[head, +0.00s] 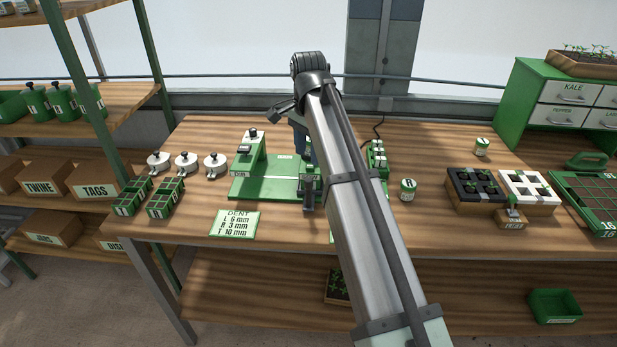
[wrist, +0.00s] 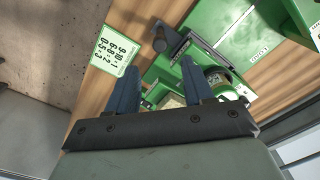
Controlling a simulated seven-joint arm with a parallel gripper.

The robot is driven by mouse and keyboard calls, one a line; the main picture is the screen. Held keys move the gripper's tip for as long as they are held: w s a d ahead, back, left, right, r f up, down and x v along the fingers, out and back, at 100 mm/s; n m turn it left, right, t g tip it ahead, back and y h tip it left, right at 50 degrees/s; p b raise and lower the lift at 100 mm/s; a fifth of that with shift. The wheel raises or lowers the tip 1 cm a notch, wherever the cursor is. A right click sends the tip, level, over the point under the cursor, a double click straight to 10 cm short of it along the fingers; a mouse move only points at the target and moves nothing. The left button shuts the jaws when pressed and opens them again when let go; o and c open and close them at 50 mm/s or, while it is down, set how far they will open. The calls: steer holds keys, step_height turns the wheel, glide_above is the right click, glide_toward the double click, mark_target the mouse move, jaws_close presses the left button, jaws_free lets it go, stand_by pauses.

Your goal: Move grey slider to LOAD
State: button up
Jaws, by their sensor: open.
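The green seeder (head: 262,188) stands on the bench, partly hidden behind my arm. A grey upright part (head: 309,192), which may be the grey slider, stands at its front edge beside my arm. In the wrist view, a dark grey bar with a round knob (wrist: 160,44) lies beyond my fingertips, over the green base (wrist: 215,42). My gripper (wrist: 188,76) is open, its two blue fingers apart above the seeder with nothing clearly between them. In the head view my gripper is mostly hidden by my arm. I cannot read a LOAD mark; one small white label (wrist: 260,51) is too blurred.
Lidded pots (head: 186,163) and green cell trays (head: 165,198) stand left. A jar (head: 408,190) and black seedling tray (head: 475,186) stand right.

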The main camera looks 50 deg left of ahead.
mark_target(308, 180)
step_height(308, 180, down, 9)
stand_by(0.4)
jaws_close()
stand_by(0.5)
